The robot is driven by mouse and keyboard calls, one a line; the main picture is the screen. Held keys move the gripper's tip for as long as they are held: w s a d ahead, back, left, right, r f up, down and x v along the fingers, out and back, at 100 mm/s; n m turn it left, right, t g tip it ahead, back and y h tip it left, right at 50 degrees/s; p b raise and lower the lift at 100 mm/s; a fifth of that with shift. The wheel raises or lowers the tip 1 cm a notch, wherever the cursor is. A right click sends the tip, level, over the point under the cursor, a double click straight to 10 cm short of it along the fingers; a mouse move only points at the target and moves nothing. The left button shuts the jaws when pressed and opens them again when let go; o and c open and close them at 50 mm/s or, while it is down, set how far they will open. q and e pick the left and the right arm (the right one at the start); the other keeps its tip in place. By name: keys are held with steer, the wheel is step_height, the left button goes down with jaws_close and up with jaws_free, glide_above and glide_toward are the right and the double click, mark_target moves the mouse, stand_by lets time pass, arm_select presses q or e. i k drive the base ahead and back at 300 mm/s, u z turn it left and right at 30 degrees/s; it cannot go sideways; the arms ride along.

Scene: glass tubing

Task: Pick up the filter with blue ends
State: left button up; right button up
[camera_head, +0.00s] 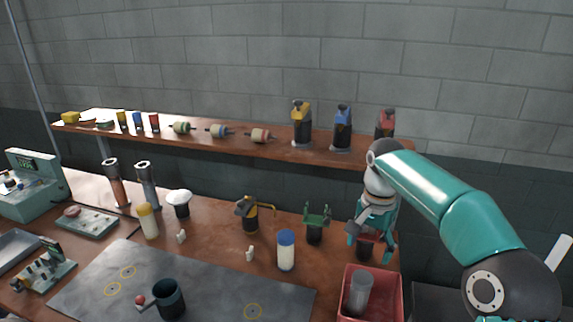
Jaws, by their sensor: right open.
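The filter with blue ends (219,131) lies on its side on the raised wooden shelf, between a filter with green ends (182,127) and a filter with red ends (260,135). My right gripper (370,249) is at the right side of the table, well to the right of and lower than the blue-ended filter. It points down with its fingers apart, around or just in front of a dark reddish object (367,243); I cannot tell whether they touch. My left gripper is not in view.
Yellow (301,124), blue (342,128) and red-topped (385,122) devices stand on the shelf's right. Small coloured containers stand at its left. Below are bottles, tools, a grey mat (225,285) and a red bin (388,290) holding a clear cylinder (359,292).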

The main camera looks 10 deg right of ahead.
mark_target(285, 238)
steer(key=k, duration=1)
